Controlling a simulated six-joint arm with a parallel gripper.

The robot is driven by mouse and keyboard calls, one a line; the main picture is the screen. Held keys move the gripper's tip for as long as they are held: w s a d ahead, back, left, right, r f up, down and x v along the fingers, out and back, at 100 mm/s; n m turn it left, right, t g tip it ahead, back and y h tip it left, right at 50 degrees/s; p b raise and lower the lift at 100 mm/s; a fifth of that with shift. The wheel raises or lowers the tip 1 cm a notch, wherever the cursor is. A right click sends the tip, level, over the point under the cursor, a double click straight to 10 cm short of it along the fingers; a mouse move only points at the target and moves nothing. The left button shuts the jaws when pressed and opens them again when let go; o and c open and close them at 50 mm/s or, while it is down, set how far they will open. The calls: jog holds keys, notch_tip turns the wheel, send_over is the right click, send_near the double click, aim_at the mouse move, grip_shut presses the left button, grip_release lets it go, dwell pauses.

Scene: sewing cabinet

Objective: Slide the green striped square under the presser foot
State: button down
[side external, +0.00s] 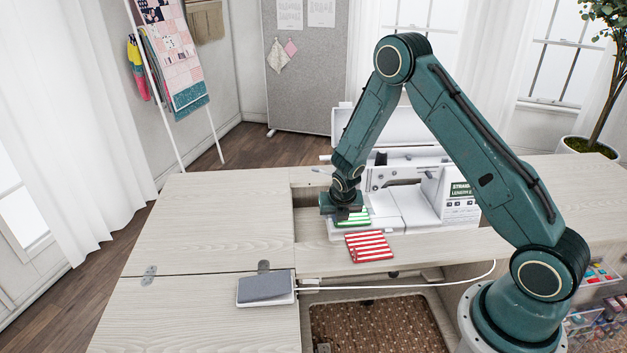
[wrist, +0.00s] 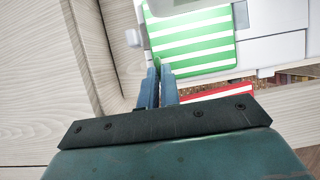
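The green striped square (side external: 352,217) lies flat on the white bed of the sewing machine (side external: 428,198). In the wrist view the green and white square (wrist: 205,45) fills the top middle, with its far part under a pale machine part at the top. My gripper (side external: 342,214) points down at the square's left side. In the wrist view its fingers (wrist: 161,70) are close together, with their tips at the square's near left edge. The presser foot is not clearly visible.
A red striped square (side external: 369,246) lies just in front of the machine; its edge shows in the wrist view (wrist: 222,92). A grey-topped foot pedal (side external: 265,288) with a white cord sits at front left. The cabinet top (side external: 210,225) is clear at left, beside the machine's recess.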

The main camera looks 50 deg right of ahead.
jog(key=shift+w+d, duration=0.55)
jog(key=shift+w, duration=0.05)
dwell(0.7)
jog(key=c, duration=1.5)
grip_release()
jog(key=shift+c, duration=0.2)
jog(key=shift+r, duration=0.1)
jog(key=v, duration=1.3)
jog(key=shift+r, duration=0.25)
jog(key=shift+s+a+r, duration=0.1)
jog(key=shift+s, duration=0.1)
